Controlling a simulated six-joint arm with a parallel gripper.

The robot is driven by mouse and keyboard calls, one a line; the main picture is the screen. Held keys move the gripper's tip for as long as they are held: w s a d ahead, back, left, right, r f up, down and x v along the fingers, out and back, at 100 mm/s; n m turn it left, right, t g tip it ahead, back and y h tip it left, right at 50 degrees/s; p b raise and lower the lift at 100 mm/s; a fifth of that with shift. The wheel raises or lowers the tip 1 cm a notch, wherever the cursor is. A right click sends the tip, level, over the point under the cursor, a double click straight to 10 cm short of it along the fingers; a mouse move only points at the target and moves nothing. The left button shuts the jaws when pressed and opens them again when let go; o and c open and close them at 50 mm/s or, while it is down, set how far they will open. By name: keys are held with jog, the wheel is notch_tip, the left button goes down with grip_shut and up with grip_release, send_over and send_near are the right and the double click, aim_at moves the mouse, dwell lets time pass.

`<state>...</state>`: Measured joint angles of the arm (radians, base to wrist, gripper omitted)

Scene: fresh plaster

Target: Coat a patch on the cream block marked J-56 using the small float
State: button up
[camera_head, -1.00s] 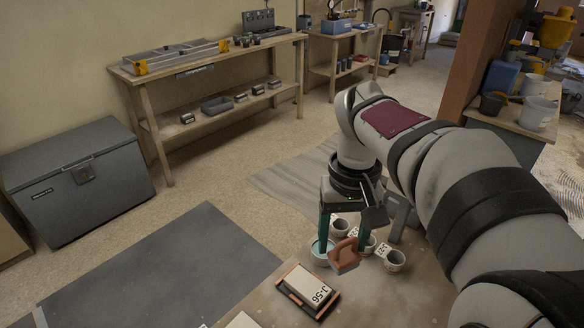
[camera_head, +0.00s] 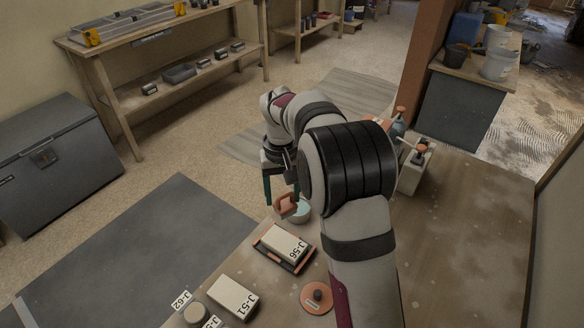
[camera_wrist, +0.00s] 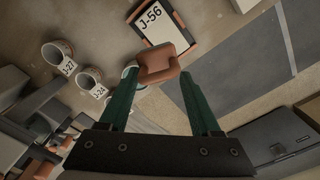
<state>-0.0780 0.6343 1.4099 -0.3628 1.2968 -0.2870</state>
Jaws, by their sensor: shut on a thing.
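The cream block marked J-56 (camera_head: 284,240) lies in a dark tray with orange edges (camera_head: 261,250) on the table; it also shows at the top of the wrist view (camera_wrist: 158,24). My gripper (camera_head: 282,196) is shut on the small float (camera_head: 291,207), an orange-brown piece with a looped handle. In the wrist view the float (camera_wrist: 158,64) sits between my two green fingers. The float is beside or over a bowl of pale teal material (camera_head: 302,214), apart from the block. The bowl is mostly hidden behind the float in the wrist view, so contact is unclear.
Another cream block, J-51 (camera_head: 232,296), lies nearer on the table. A round orange tool with a dark knob (camera_head: 318,297) lies right of the tray. Bare table lies at the right.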

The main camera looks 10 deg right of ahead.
aim_at(285, 217)
jog(key=f, duration=0.1)
jog(key=w+f, duration=0.1)
jog(key=f, duration=0.1)
jog(key=shift+w+a, duration=0.15)
jog(key=shift+a, duration=0.2)
jog(key=shift+f, duration=3.3)
jog(key=shift+a+f, duration=0.15)
jog(key=shift+f, duration=0.05)
jog(key=shift+s+a, duration=0.3)
jog(key=shift+s, duration=0.15)
jog(key=shift+s+a+r, duration=0.3)
jog(key=shift+s+a, duration=0.2)
jog(key=shift+s+a+r, duration=0.25)
jog(key=shift+s+a, duration=0.2)
jog(key=shift+s, duration=0.05)
jog(key=w+d, duration=0.2)
jog(key=d, duration=0.1)
jog(key=shift+w, duration=0.4)
jog(key=shift+s+d, duration=0.45)
jog(key=shift+s, duration=0.05)
jog(key=shift+s+a, duration=1.35)
jog(key=shift+a, duration=0.1)
jog(key=shift+w+d, duration=1.25)
jog(key=shift+w, duration=0.05)
jog(key=shift+w+d+r, duration=0.1)
jog(key=shift+w+d, duration=0.05)
jog(key=shift+c, duration=0.6)
jog(key=shift+r, duration=3.15)
